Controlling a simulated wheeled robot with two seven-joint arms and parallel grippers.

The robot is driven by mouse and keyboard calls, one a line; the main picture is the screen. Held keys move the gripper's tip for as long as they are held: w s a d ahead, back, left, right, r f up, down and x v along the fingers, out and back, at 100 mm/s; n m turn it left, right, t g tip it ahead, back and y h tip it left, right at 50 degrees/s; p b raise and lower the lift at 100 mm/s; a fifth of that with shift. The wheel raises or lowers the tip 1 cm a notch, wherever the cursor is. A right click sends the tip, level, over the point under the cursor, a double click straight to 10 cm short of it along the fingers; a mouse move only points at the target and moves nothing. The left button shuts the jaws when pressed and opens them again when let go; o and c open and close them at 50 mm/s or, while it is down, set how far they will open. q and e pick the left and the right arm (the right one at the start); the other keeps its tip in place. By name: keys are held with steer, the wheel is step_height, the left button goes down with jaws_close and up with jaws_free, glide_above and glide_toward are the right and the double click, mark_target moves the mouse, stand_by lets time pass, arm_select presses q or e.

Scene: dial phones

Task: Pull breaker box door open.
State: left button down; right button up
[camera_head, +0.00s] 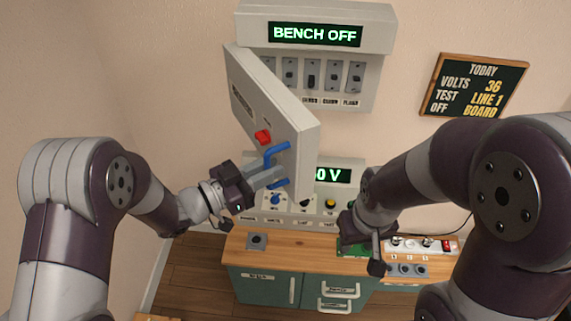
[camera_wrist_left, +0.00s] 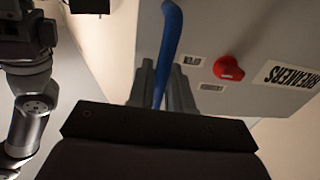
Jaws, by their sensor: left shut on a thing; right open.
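The breaker box door (camera_head: 275,105) is a pale grey panel standing swung out from the wall, partly open. It carries a red knob (camera_head: 263,137) and a blue handle (camera_head: 277,151). My left gripper (camera_head: 272,177) is shut on the blue handle. In the left wrist view the blue handle (camera_wrist_left: 168,45) runs down between the fingers, with the red knob (camera_wrist_left: 228,67) to its right. Behind the door a row of breaker switches (camera_head: 312,76) shows; the leftmost part is hidden by the door. My right gripper (camera_head: 365,252) is open over the bench, apart from the door.
A "BENCH OFF" display (camera_head: 315,34) is above the breakers. A 0 V panel (camera_head: 333,175) with colored buttons is below. A wooden bench (camera_head: 290,245) with teal drawers holds a green board (camera_head: 352,248) and a power strip (camera_head: 420,245). A chalkboard sign (camera_head: 474,86) hangs at right.

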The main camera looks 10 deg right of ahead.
arm_select(q)
steer(key=w+a+m+g+h, duration=0.1)
steer(key=a+m+g, duration=0.2)
steer(key=a, duration=1.2)
steer(key=shift+w+a+m+g+h+p, duration=0.15)
steer(key=shift+w+m+g+h+p, duration=0.2)
steer(key=shift+g, duration=0.95)
arm_select(e)
steer(key=shift+s+a+r, duration=0.1)
steer(key=shift+a+r, duration=0.2)
steer(key=shift+a, duration=0.1)
arm_select(q)
steer(key=c, duration=1.2)
jaws_free()
arm_select(e)
steer(key=shift+d, duration=0.1)
arm_select(q)
steer(key=a, duration=0.4)
steer(key=s+a+b, duration=0.1)
steer(key=a, duration=0.3)
steer(key=a+b, duration=0.1)
steer(key=a, duration=0.3)
steer(key=shift+s+a, duration=0.2)
steer(key=shift+s, duration=0.2)
arm_select(e)
steer(key=shift+f, duration=0.9)
